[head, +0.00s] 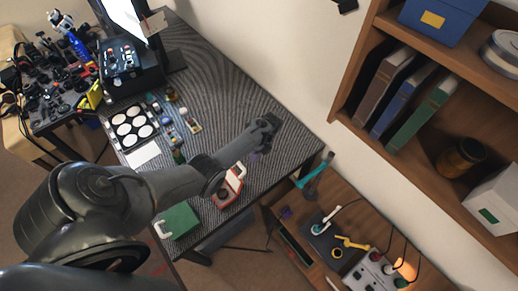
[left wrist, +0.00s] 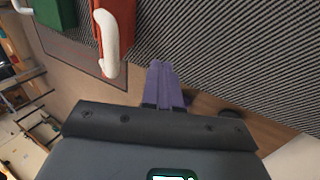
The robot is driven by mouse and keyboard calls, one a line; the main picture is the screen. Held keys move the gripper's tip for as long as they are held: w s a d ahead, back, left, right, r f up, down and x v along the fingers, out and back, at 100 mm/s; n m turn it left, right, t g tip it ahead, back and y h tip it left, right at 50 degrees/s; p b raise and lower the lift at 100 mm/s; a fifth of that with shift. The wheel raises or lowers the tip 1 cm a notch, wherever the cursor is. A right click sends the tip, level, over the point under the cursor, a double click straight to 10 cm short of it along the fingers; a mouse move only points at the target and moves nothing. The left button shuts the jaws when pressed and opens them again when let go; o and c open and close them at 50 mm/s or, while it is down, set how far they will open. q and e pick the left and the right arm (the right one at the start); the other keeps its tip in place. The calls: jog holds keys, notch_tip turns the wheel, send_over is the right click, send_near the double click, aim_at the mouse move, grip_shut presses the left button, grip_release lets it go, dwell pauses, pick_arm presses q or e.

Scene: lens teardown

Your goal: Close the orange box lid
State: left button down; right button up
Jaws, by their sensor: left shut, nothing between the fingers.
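The orange box (head: 225,194) with a white handle sits near the front right part of the striped table, partly behind my left arm. In the left wrist view the orange box (left wrist: 117,24) is at the top, cut off by the frame, with its white curved handle (left wrist: 110,40) toward the gripper. I cannot tell how far its lid stands open. My left gripper (head: 254,156) is above the table beyond the box in the head view. Its purple fingers are together and empty in the left wrist view (left wrist: 162,72), apart from the handle. My right gripper is out of view.
A green box (head: 180,220) with a white handle is at the table's near edge, beside the orange box. A tray of white discs (head: 131,127) and small bottles lie farther left. A wooden bench (head: 330,235) with tools and a shelf (head: 410,110) stand right.

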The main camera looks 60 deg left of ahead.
aim_at(236, 175)
pick_arm(q)
jog(key=shift+s+d+r+p, duration=0.1)
jog(key=shift+s+r+p, duration=0.15)
jog(key=shift+s+p, duration=0.5)
jog(key=shift+s+d+r+p, duration=0.1)
jog(key=shift+s+r+p, duration=0.1)
jog(key=shift+s, duration=0.95)
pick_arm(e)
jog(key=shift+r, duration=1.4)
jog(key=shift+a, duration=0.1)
